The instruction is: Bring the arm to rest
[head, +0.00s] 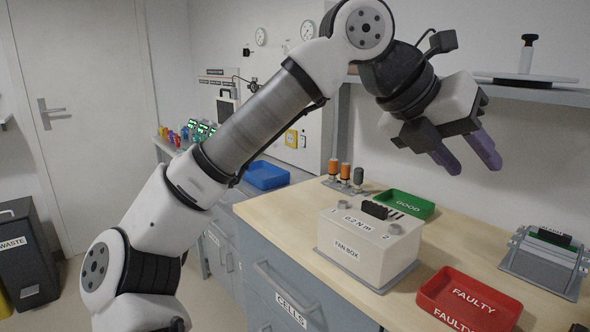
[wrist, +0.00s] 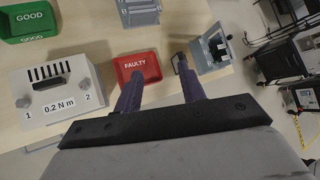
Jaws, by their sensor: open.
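My arm is raised and bent over the bench in the head view. My gripper (head: 470,160) hangs in the air above the wooden worktop (head: 290,228), with its purple fingers pointing down and to the right. The fingers are apart and nothing is between them. In the wrist view my gripper (wrist: 155,75) also shows open and empty, with the red tray marked FAULTY (wrist: 148,66) below and beyond the fingers. No finger touches anything.
A grey device (head: 545,262) is at the far right. A shelf (head: 540,92) runs along the wall behind my gripper.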

